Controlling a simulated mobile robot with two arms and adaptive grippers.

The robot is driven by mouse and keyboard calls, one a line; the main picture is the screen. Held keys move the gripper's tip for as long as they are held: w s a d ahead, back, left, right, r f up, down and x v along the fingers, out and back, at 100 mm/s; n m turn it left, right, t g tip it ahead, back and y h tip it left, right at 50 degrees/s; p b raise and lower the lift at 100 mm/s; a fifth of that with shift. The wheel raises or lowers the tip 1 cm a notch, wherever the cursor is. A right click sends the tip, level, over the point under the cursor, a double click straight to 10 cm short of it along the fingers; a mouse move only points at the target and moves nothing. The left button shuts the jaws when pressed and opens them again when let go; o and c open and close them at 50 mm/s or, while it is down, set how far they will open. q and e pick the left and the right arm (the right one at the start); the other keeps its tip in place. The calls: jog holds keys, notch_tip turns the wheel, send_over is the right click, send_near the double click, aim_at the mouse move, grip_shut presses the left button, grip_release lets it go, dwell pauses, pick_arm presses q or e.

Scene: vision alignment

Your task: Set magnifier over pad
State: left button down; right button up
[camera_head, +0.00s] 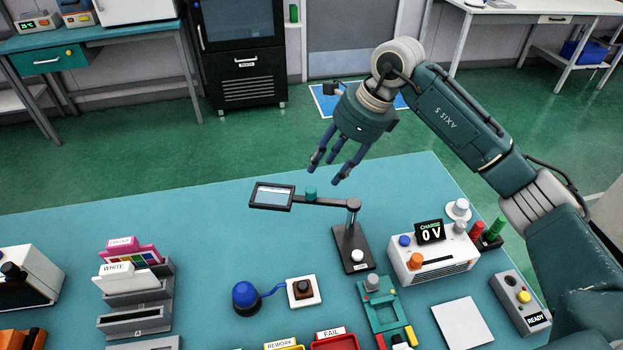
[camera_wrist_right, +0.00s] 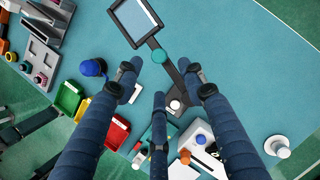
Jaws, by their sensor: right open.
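The magnifier has a dark rectangular lens frame (camera_head: 272,196) at the end of a swing arm with a teal knob (camera_head: 311,193). Its arm joins a post on a black base (camera_head: 351,250). The wrist view also shows the frame (camera_wrist_right: 135,20) and the teal knob (camera_wrist_right: 159,56). A white tile with a dark square and button (camera_head: 303,291) lies in front of the lens frame; a plain white square pad (camera_head: 462,323) lies at the right front. I cannot tell which is the named pad. My right gripper (camera_head: 327,173) is open and empty above the magnifier arm. My left gripper is not in view.
A blue dome lamp (camera_head: 246,298), a red tray (camera_head: 334,341), a teal fixture (camera_head: 383,313) and a white meter box (camera_head: 432,258) stand around the magnifier base. Card holders (camera_head: 137,300) stand at the left. The table's back left area is clear.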

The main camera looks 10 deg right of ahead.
aim_at(312, 190)
jog(key=p+x, duration=0.2)
jog(key=x, duration=0.6)
jog(key=shift+a+f, duration=0.15)
jog(key=shift+a+f+p, duration=0.1)
jog(key=shift+f+p, duration=0.2)
jog(key=shift+f, duration=0.05)
jog(key=shift+c, duration=0.5)
jog(key=c, duration=0.9)
jog(key=shift+r, duration=0.1)
grip_shut()
